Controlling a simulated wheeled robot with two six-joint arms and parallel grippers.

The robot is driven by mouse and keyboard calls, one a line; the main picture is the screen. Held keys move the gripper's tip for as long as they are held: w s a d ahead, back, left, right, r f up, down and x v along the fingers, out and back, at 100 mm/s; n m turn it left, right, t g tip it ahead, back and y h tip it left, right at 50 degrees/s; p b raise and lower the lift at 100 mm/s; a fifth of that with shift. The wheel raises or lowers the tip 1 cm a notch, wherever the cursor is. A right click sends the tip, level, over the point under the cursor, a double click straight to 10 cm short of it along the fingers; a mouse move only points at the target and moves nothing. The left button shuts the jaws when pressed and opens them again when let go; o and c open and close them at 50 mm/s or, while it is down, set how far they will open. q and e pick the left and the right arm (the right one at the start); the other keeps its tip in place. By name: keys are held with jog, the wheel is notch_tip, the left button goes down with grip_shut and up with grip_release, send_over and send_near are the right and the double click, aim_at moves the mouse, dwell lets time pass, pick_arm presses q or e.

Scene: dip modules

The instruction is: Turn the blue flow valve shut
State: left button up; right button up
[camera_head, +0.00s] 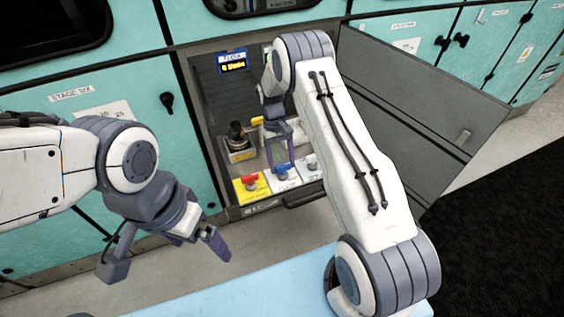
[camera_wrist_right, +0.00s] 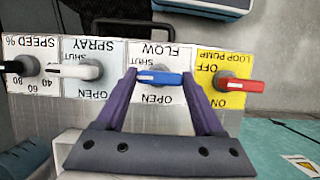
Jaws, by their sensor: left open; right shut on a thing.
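The blue flow valve handle (camera_wrist_right: 160,77) lies crosswise on a white plate marked FLOW, SHUT and OPEN, whose text is upside down in the right wrist view. It sits just beside the SHUT marking, with the OPEN marking apart from it. My right gripper (camera_wrist_right: 160,80) has its purple fingers at either end of the handle and is shut on it. In the head view the right gripper (camera_head: 281,152) reaches into the open bay and partly hides the blue handle (camera_head: 281,168). My left gripper (camera_head: 178,250) is open and empty, outside the bay.
A red handle (camera_wrist_right: 240,84) on a yellow LOOP PUMP plate and a white SPRAY handle (camera_wrist_right: 75,70) flank the valve. A black SPEED knob (camera_wrist_right: 22,66) is beyond. A small FLOW display (camera_head: 233,62) hangs behind. The open door (camera_head: 415,110) stands right.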

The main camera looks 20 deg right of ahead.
dwell(0.4)
jog(key=o, duration=1.4)
jog(key=shift+r, duration=0.15)
jog(key=b+v, duration=0.1)
jog(key=v, duration=0.9)
jog(key=shift+d+r, duration=0.1)
jog(key=shift+r, duration=0.05)
jog(key=p+x, duration=0.1)
jog(key=x, duration=0.9)
jog(key=shift+f, duration=0.3)
